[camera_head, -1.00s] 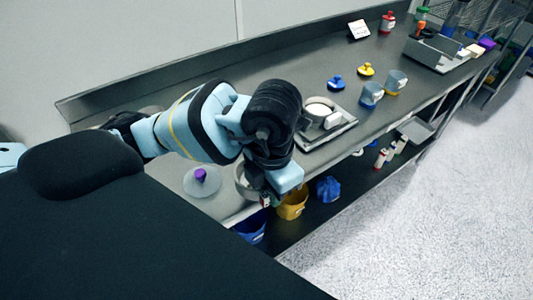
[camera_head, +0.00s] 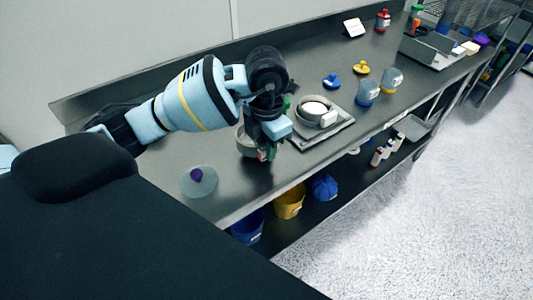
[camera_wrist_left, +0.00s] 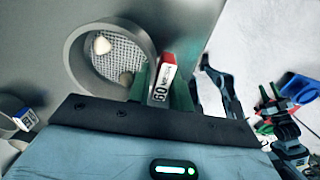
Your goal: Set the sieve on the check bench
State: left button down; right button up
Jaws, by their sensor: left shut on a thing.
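The sieve is a round grey ring, seen in the left wrist view (camera_wrist_left: 70,50) with pale mesh inside and two small lumps, one white and one tan, on it. In the head view the sieve (camera_head: 243,144) shows partly behind my left gripper (camera_head: 262,152), over the near end of the bench (camera_head: 225,203). My left gripper's green fingers (camera_wrist_left: 160,90) are shut on the sieve's red-and-white tagged grip. I cannot tell from these frames whether the sieve touches the bench top.
A clear disc with a purple knob (camera_head: 197,181) lies left of the sieve. Blue (camera_head: 368,92) and yellow-based (camera_head: 390,80) cups stand beyond. Buckets (camera_head: 290,203) sit on the lower shelf.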

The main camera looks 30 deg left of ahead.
pick_arm(q)
notch_tip(320, 180, down, 3)
jog(key=shift+r, duration=0.1)
pick_arm(e)
jog(key=shift+w+r, duration=0.1)
pick_arm(q)
jog(key=shift+f, duration=0.25)
jog(key=c, duration=1.3)
grip_release()
jog(key=shift+o, duration=0.2)
jog(key=shift+r, duration=0.1)
notch_tip(320, 180, up, 12)
jog(key=shift+s+d+r+p, duration=0.1)
jog(key=shift+p, duration=0.5)
pick_arm(e)
jog(key=shift+w+r, duration=0.45)
jog(key=shift+r, duration=0.3)
